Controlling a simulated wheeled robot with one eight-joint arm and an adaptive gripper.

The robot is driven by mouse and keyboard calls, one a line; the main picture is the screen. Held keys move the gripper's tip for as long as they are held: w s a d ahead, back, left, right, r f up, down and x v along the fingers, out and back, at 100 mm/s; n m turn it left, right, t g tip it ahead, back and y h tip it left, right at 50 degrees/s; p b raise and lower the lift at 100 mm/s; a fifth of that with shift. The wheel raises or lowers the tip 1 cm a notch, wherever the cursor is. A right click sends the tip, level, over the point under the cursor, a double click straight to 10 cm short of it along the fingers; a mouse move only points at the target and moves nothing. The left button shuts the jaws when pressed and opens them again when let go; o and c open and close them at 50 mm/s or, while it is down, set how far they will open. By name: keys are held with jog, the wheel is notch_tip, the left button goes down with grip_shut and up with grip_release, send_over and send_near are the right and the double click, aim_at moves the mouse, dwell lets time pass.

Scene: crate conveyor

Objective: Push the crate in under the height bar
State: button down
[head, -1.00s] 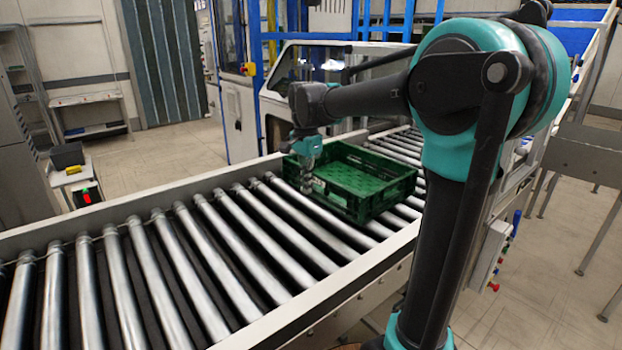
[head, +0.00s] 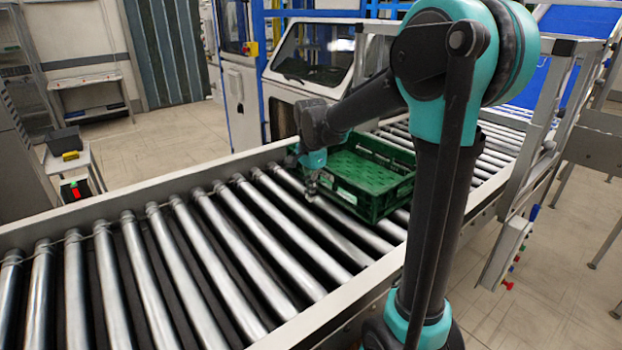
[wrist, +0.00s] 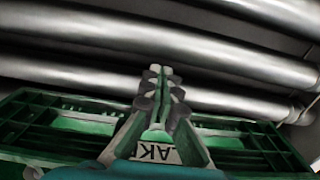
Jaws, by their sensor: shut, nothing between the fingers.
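The green crate (head: 394,197) sits on the rollers of the conveyor, partly hidden by my arm. My gripper (head: 311,188) points down at the crate's left end, close to or touching its wall; I cannot tell which. In the wrist view the fingers (wrist: 160,78) are shut together with nothing between them. A grey metal frame (head: 548,112) with a top beam stands over the conveyor to the right, beyond the crate. My arm hides its middle, including any height bar.
The roller conveyor (head: 190,245) runs from lower left to upper right between raised side rails; its rollers left of the crate are bare. A white machine with windows (head: 312,52) stands behind it. A control box with buttons (head: 507,253) hangs on the near side.

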aim_at(323, 198)
jog(key=shift+w+d+f, duration=0.1)
jog(key=shift+w+d, duration=0.45)
jog(key=shift+d, duration=0.3)
jog(key=shift+w+d, duration=0.55)
jog(key=shift+d, duration=0.3)
jog(key=shift+w+d, duration=0.2)
jog(key=shift+d, duration=0.1)
jog(key=w+d, duration=0.6)
jog(key=d, duration=0.3)
jog(key=w+d, duration=0.6)
jog(key=d, duration=0.4)
jog(key=w+d, duration=0.6)
jog(key=d, duration=0.3)
jog(key=shift+w+d, duration=0.4)
